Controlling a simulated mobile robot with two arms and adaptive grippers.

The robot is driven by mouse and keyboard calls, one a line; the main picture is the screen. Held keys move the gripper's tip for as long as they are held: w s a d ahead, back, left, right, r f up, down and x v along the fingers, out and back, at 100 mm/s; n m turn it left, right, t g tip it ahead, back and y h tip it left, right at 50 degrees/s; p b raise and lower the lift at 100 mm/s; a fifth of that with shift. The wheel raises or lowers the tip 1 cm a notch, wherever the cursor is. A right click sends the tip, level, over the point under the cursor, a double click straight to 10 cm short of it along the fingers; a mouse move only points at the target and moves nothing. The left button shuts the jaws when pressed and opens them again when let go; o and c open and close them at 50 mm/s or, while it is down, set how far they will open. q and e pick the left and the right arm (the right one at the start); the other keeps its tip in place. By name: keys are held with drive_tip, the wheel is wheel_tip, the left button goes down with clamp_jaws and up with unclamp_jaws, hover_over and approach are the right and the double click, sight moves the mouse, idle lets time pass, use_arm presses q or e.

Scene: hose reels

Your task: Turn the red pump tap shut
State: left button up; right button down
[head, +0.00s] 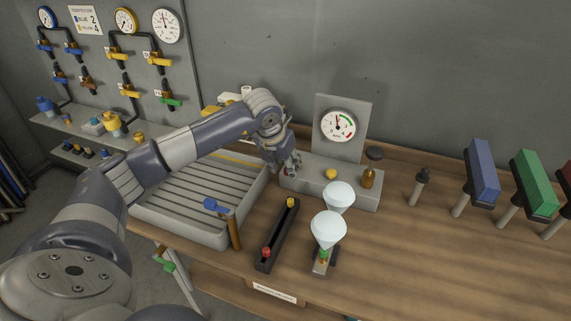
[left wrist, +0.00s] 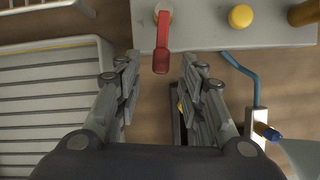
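The red pump tap (left wrist: 161,45) shows in the left wrist view as a red lever on the grey pump block (left wrist: 220,32), pointing out over the block's near edge. My left gripper (left wrist: 159,68) is open, with one finger on each side of the lever's end and a visible gap on both sides. In the head view my left gripper (head: 284,166) is at the left end of the pump block (head: 348,190) and mostly hides the tap. My right gripper is in neither view.
A pressure gauge (head: 338,126) stands behind the block, which also carries a yellow knob (head: 331,174) and a brown post (head: 368,178). A ribbed grey tray (head: 190,236) is left. Two white funnels (head: 328,228) stand in front. Bench to the right is partly clear.

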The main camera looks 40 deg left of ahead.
use_arm(q)
drive_tip(key=shift+x, duration=0.8)
clamp_jaws()
